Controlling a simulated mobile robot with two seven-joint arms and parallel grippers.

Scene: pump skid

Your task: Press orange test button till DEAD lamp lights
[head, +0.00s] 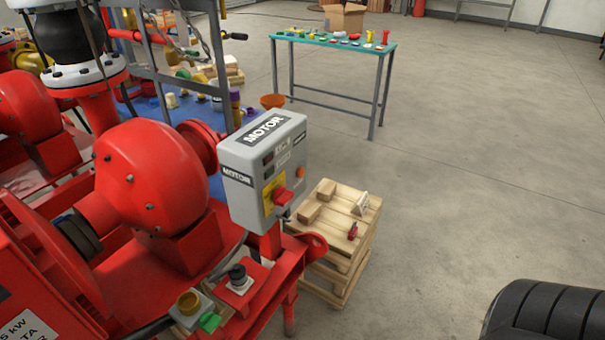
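The grey MOTOR control box (262,170) stands on a red post beside the red pump. A small round orange button (300,172) sits on its front face, near the right edge. A red switch handle (282,196) is below and left of the button, over a yellow label (273,190). A small dark window (268,158) shows at the upper left of that face. I cannot make out the DEAD lamp or whether any lamp is lit. Neither gripper is in view.
A wooden crate stack (335,238) with blocks and a small red part (352,231) stands just right of the box. The red pump (155,180) fills the left. A teal-topped table (335,42) stands behind.

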